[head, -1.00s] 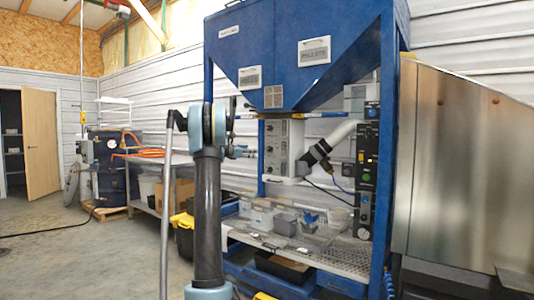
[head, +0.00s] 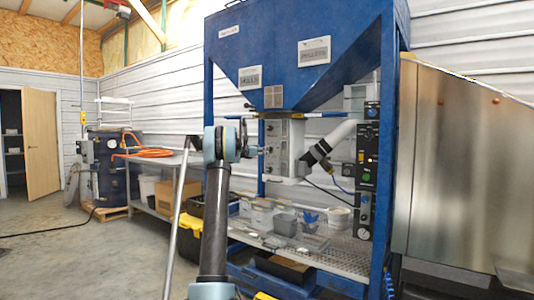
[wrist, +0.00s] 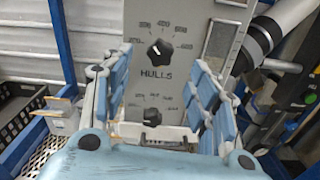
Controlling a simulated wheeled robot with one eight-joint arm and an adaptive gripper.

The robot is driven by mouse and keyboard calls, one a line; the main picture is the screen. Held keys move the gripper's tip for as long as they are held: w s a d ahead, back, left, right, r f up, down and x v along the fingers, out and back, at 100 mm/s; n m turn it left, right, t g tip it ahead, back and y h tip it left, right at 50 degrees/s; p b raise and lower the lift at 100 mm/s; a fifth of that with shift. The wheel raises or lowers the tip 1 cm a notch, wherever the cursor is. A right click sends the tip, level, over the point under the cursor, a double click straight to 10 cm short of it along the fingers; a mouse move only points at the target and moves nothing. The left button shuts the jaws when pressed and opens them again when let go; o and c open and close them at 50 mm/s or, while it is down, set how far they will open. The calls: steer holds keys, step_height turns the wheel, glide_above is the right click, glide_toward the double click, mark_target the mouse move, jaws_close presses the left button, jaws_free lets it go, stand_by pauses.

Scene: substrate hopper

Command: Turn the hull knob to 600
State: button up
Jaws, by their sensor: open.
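The hull knob (wrist: 160,50) is a black lobed knob above the word HULLS on a grey panel (wrist: 180,85) in the wrist view. Dial numbers arc above it, and a pale mark on it appears to face up and left. A second black knob (wrist: 152,117) sits lower on the panel. My gripper (wrist: 160,85) is open, its blue-padded fingers to the left and right of the panel's lower part, with nothing between them held. In the head view my gripper (head: 262,150) is by the grey control box (head: 284,135); the knobs are too small to read there.
The blue hopper frame (head: 388,150) stands around the control box. Open floor lies at the left.

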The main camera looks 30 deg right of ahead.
steer(key=x, duration=0.7)
steer(key=shift+d, duration=0.25)
steer(key=shift+w, duration=0.1)
steer(key=shift+c, duration=0.3)
steer(key=c, duration=1)
